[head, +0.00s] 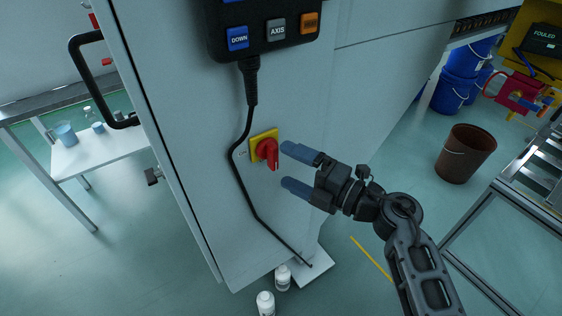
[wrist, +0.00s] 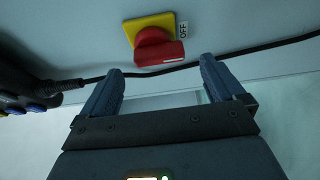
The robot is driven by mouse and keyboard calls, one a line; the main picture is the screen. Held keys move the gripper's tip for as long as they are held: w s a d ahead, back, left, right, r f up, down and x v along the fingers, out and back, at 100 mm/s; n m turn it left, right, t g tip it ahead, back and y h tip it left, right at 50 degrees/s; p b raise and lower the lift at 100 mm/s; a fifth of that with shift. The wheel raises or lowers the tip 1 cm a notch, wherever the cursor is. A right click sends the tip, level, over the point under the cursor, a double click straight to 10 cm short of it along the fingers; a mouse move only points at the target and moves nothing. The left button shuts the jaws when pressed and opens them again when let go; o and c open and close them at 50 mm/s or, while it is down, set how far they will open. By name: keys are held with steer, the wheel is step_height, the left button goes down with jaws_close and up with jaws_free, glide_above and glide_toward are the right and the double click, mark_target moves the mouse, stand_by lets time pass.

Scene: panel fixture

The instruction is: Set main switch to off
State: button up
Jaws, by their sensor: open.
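The main switch (head: 268,152) is a red rotary handle on a yellow square plate, mounted on the grey cabinet panel (head: 200,110). In the wrist view the red handle (wrist: 158,50) lies ahead of my fingers, with an "OFF" label (wrist: 183,31) beside the yellow plate. The handle's long grip lies parallel to the plate's edge away from that label. My gripper (head: 291,168) is open, its two blue fingertips just right of the switch in the head view. In the wrist view my gripper (wrist: 158,78) has nothing between its fingers, and no contact with the handle is visible.
A black pendant (head: 262,35) hangs above the switch, and its cable (head: 240,165) runs down the panel just left of it. White bottles (head: 266,302) stand on the floor below. A brown bucket (head: 465,155) stands to the right. A black door handle (head: 85,80) is at left.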

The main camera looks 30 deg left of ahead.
steer(key=shift+d, duration=1.9)
steer(key=s+d+r+n+t+h, duration=0.1)
steer(key=s+d+n+t+h, duration=0.6)
steer(key=s+d+n, duration=1.1)
steer(key=s+d+r+n+t+h, duration=0.1)
steer(key=s+d+n+t+h, duration=0.6)
steer(key=s+d+n+h, duration=0.4)
steer(key=s+d+n, duration=0.6)
steer(key=s+d, duration=0.2)
steer(key=d, duration=0.2)
steer(key=shift+d+n+t, duration=0.25)
steer(key=shift+n+t, duration=0.15)
steer(key=shift+r, duration=0.1)
steer(key=shift+c, duration=0.2)
